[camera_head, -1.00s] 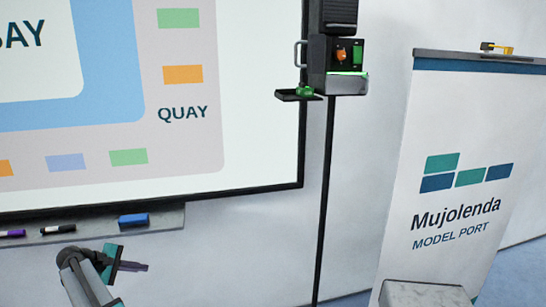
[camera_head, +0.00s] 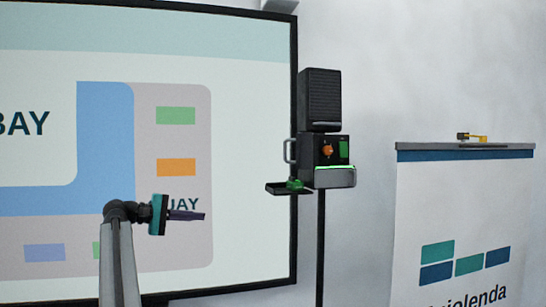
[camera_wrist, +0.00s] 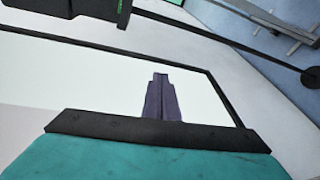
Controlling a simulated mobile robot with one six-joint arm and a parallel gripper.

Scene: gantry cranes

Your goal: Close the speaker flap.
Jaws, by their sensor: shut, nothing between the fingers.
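The black speaker unit (camera_head: 320,97) stands on a thin pole right of the screen. Its lower box (camera_head: 325,149) shows an orange knob, a green panel and a side handle. A dark plate (camera_head: 275,188) juts out flat at its lower left with a green piece on it; it looks like the flap, lowered, but I cannot be sure. A pale block with a green-lit edge (camera_head: 334,177) is beside it. My gripper (camera_head: 203,216) is shut and empty, left of the plate and slightly lower, apart from it. Its purple fingers also show in the wrist view (camera_wrist: 160,78).
The framed screen (camera_head: 245,130) fills the left side behind my arm. The pole (camera_head: 320,250) runs down below the speaker. A roll-up banner (camera_head: 465,220) stands at the right. Bare wall lies between the speaker and banner.

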